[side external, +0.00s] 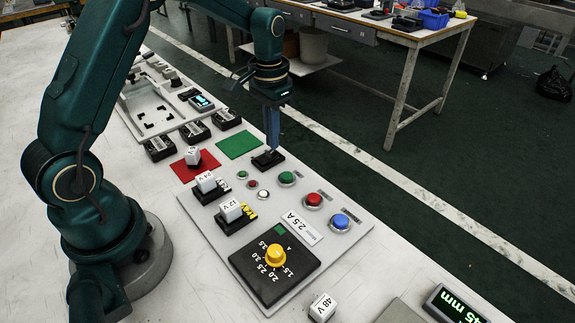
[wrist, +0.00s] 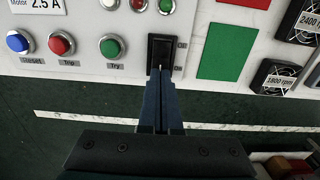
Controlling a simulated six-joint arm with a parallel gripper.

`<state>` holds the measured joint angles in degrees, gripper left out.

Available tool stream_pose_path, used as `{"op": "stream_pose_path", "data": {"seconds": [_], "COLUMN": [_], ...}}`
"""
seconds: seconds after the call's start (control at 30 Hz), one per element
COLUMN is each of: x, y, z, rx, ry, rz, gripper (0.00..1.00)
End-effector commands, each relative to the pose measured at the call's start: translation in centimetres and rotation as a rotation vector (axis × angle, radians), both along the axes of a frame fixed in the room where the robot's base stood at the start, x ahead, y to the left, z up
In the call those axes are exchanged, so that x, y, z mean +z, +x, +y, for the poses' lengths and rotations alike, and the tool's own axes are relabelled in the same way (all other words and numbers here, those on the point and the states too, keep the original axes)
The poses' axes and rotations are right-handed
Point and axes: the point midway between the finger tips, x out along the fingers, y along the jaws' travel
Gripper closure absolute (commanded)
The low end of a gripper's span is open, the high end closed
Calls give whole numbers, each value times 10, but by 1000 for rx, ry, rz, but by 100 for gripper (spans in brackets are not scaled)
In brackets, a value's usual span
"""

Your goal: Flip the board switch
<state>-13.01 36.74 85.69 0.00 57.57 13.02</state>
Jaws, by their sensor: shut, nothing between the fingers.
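The board switch is a black rocker-like unit (side external: 266,161) at the far edge of the grey control board (side external: 335,235). In the wrist view the switch (wrist: 162,48) stands upright in the picture, with small On/Off-type labels at its right side that are hard to read. My gripper (side external: 272,147) is shut and empty, pointing down. Its fingertips (wrist: 160,72) are at the lower end of the switch in the wrist view and hide part of it. I cannot tell whether they touch it. The lever's position is unclear.
Beside the switch are a green button (side external: 287,178), a red button (side external: 313,200) and a blue button (side external: 341,220). A yellow dial (side external: 274,255) sits on a black plate. Green (side external: 239,145) and red (side external: 190,168) pads and white-capped blocks lie nearby.

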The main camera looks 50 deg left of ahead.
Motion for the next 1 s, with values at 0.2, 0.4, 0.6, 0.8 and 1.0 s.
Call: {"op": "stream_pose_path", "data": {"seconds": [0.2,0.4,0.6,0.8,1.0], "x": [-2,-5,-8,-10,-13], "y": [0,0,0,0,0], "z": [0,0,0,0,0], "rx": [0,0,0,0,0], "ry": [0,0,0,0,0], "rz": [1,1,1,0,1], "gripper": [100,100,100,100,100]}}
